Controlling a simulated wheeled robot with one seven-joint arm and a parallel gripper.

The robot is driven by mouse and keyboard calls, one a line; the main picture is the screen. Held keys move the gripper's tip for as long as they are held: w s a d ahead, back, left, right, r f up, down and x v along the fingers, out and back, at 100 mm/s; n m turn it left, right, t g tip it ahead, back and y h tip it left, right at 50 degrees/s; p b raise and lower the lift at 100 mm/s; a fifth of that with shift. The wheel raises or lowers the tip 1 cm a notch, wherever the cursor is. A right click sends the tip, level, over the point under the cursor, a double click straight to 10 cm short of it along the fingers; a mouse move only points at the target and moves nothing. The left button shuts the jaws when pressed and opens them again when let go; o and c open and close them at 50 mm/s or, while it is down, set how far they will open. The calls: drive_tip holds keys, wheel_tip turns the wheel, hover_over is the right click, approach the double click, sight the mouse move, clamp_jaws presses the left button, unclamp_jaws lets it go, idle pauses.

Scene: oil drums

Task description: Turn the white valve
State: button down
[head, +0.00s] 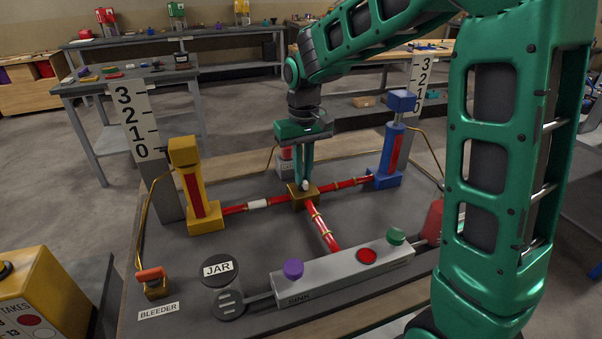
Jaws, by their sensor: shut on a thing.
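The white valve (305,185) sits on top of a brass block (299,201), where three red pipes meet near the middle of the grey board. Only a small white part of it shows between my fingers. My gripper (304,182) points straight down over the block and is shut on the white valve. The fingers hide most of the valve, so I cannot tell which way it is turned.
A yellow cylinder (194,185) stands left and a blue one (391,155) right, each by a numbered scale. A grey bar with purple (293,268) and green (396,236) knobs, a jar (222,275) and an orange-handled bleeder (152,278) are in front.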

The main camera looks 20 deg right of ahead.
drive_tip(key=n, duration=0.4)
drive_tip(key=shift+w+r+n, duration=0.1)
drive_tip(key=shift+n, duration=2.1)
drive_tip(key=c, duration=1.8)
unclamp_jaws()
drive_tip(key=shift+c, duration=0.2)
wheel_tip(320, 180, up, 11)
drive_tip(key=shift+f, duration=0.2)
